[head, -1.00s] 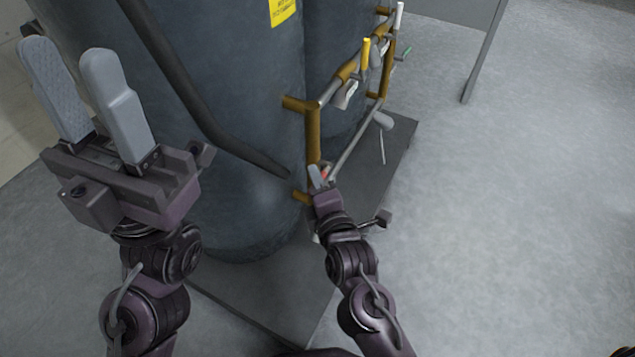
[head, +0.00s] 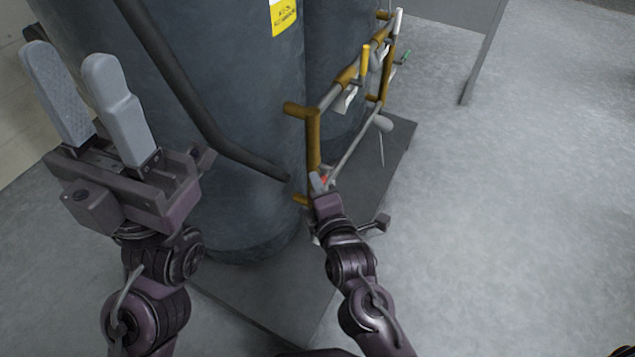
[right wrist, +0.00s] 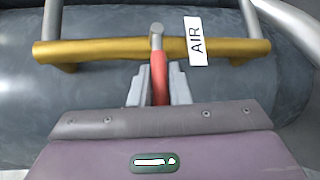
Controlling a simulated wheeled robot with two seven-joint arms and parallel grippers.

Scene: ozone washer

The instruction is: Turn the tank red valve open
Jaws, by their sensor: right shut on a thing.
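The red valve handle (right wrist: 159,80) stands in the middle of the right wrist view, joined at its far end to a grey stem in front of a brass pipe (right wrist: 105,50). My right gripper (right wrist: 159,88) has its fingers on both sides of the handle and is shut on it. In the head view only a small bit of red (head: 324,181) shows at the fingers of my right gripper (head: 319,183), low on the brass piping. My left gripper (head: 88,95) is open and empty, raised at the left in front of the large dark tank (head: 235,110).
A white AIR tag (right wrist: 196,41) hangs on the brass pipe beside the handle. A dark hose (head: 200,110) runs down the tank. More pipes and a yellow handle (head: 365,57) lie further back. The tanks stand on a dark base plate (head: 395,150); the floor at the right (head: 530,200) is clear.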

